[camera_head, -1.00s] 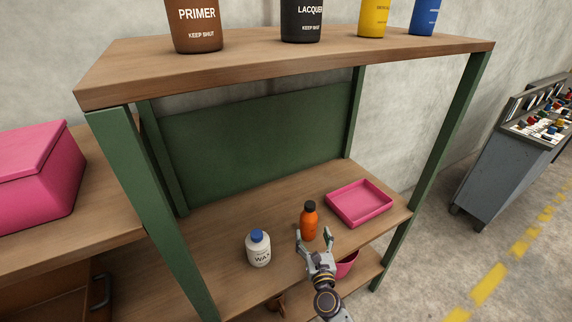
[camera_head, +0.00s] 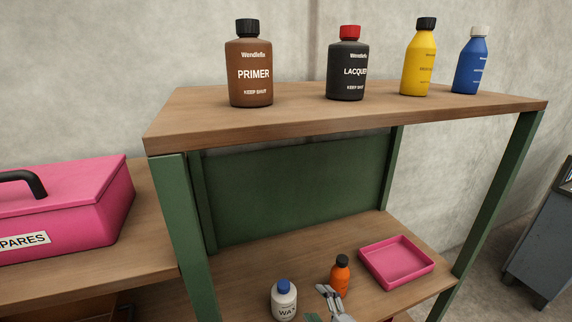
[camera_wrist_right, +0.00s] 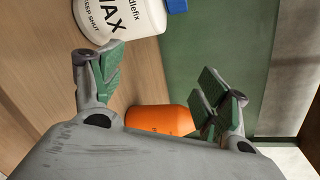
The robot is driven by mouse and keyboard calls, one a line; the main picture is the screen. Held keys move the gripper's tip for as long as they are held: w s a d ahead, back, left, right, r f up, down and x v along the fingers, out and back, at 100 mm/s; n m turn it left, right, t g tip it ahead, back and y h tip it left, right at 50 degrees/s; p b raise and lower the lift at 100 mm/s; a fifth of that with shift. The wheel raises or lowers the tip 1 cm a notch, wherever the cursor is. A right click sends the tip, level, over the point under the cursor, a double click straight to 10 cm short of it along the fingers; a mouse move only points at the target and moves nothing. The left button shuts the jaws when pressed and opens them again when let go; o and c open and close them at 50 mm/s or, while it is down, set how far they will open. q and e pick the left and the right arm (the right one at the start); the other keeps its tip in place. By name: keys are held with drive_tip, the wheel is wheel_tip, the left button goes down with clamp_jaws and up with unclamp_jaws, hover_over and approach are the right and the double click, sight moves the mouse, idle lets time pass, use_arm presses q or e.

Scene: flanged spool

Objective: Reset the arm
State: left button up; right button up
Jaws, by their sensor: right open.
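My right gripper (camera_head: 326,295) is at the bottom of the head view, just in front and to the left of the orange bottle (camera_head: 340,276) with a black cap. In the right wrist view its two green-padded fingers (camera_wrist_right: 160,88) stand wide apart, with nothing gripped. The orange bottle's side (camera_wrist_right: 160,119) shows low between the fingers there, and I cannot tell whether they touch it. The white wax bottle (camera_head: 284,301) with a blue cap stands upright left of the gripper. It also shows at the top of the wrist view (camera_wrist_right: 118,18). My left gripper is not in view.
A pink tray (camera_head: 397,263) sits empty on the lower shelf, right of the orange bottle. The upper shelf (camera_head: 330,118) overhangs and holds several bottles. Green posts (camera_head: 187,235) frame the rack. A pink spares box (camera_head: 70,205) stands at left.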

drive_tip(key=s+n+g, duration=0.1)
drive_tip(key=n, duration=0.1)
drive_tip(key=s+f+n+g, duration=0.1)
drive_tip(key=n, duration=0.1)
drive_tip(key=s+n+g, duration=0.1)
drive_tip(key=n, duration=0.1)
drive_tip(key=shift+s+a+f+n, duration=0.15)
drive_tip(key=shift+s+n, duration=0.15)
drive_tip(key=shift+s, duration=0.05)
drive_tip(key=s+d+f+n+g+h, duration=0.2)
drive_tip(key=s+d+n+g+h, duration=0.5)
drive_tip(key=s+d+n, duration=0.7)
wheel_tip(320, 180, down, 32)
drive_tip(key=s+g, duration=0.2)
drive_tip(key=s, duration=0.1)
drive_tip(key=s+d+f, duration=0.3)
drive_tip(key=s+f, duration=0.7)
drive_tip(key=s+d+f, duration=0.2)
drive_tip(key=s+f, duration=0.8)
drive_tip(key=s, duration=0.1)
drive_tip(key=shift+s+d+f+n+g, duration=0.15)
drive_tip(key=shift+s+d+n+g, duration=0.15)
drive_tip(key=shift+d+g, duration=0.1)
